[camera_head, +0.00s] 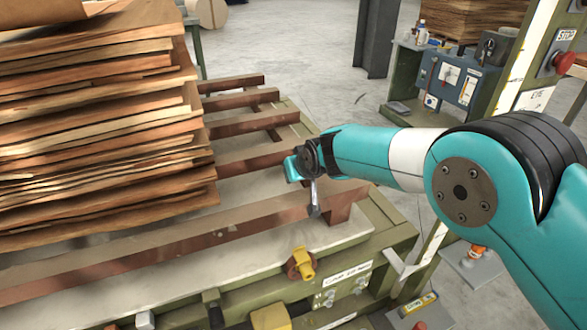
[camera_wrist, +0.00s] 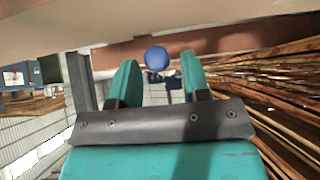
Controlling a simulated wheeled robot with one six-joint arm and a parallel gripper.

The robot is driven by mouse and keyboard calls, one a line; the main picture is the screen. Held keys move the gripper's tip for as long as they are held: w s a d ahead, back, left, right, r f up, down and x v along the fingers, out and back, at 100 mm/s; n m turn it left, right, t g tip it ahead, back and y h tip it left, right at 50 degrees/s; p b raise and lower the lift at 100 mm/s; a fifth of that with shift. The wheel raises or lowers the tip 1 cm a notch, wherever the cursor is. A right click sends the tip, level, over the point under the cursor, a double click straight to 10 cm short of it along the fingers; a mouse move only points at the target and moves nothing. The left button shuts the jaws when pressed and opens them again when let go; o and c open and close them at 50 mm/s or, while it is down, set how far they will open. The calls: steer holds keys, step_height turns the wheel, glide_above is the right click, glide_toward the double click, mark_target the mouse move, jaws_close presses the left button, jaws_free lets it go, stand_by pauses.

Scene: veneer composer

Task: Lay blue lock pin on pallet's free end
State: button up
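The lock pin shows as a round blue knob (camera_wrist: 157,59) in the wrist view. It appears between the tips of the two teal fingers of my gripper (camera_wrist: 158,73), with a gap visible on each side. The fingers are apart. The rest of the pin is not clear, and I cannot tell whether the knob touches the slat behind it. In the head view my gripper (camera_head: 292,170) is low over the slatted right end of the pallet (camera_head: 245,164), and I cannot make out the pin there. Brown slats of the pallet stick out bare beyond the veneer stack.
A tall veneer stack (camera_head: 100,130) fills the left of the pallet, close to my gripper. A yellow knob (camera_head: 303,263) sits on the green frame's front edge. A blue control box (camera_head: 450,78) stands at the back right. Open floor (camera_head: 290,45) lies behind.

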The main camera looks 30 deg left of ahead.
steer(key=shift+o, duration=0.4)
steer(key=shift+s+d+r, duration=0.1)
steer(key=shift+d+r, duration=0.05)
steer(key=shift+r, duration=0.1)
steer(key=p+v, duration=0.1)
steer(key=v, duration=1.5)
steer(key=shift+s+d+r, duration=0.2)
steer(key=shift+r, duration=0.1)
